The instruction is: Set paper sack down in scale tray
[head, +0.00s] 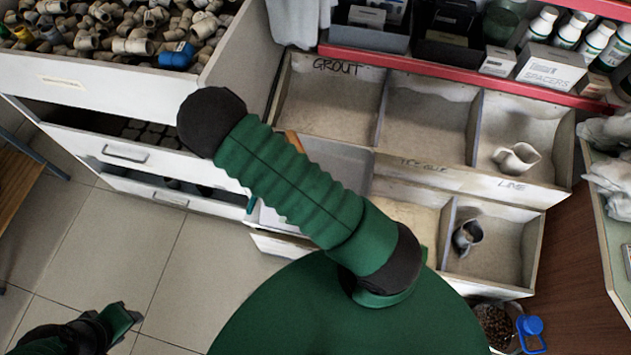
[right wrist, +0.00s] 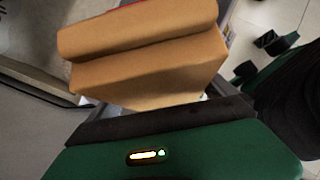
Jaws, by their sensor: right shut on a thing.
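The brown paper sack (right wrist: 145,65) fills the upper middle of the right wrist view, with a folded top edge. My right gripper (right wrist: 165,112) is shut on it; its dark pad lies against the sack's lower side. In the head view my right arm crosses the middle and hides that gripper and most of the sack; a small tan bit (head: 293,141) shows beside the arm. I cannot make out the scale tray clearly; a grey surface (head: 340,163) shows beside the arm. My left gripper (head: 120,318) is low at the left, away from the sack; its opening is unclear.
A drawer cabinet (head: 130,150) with pipe fittings is at upper left. The tiled floor (head: 150,240) is open at lower left.

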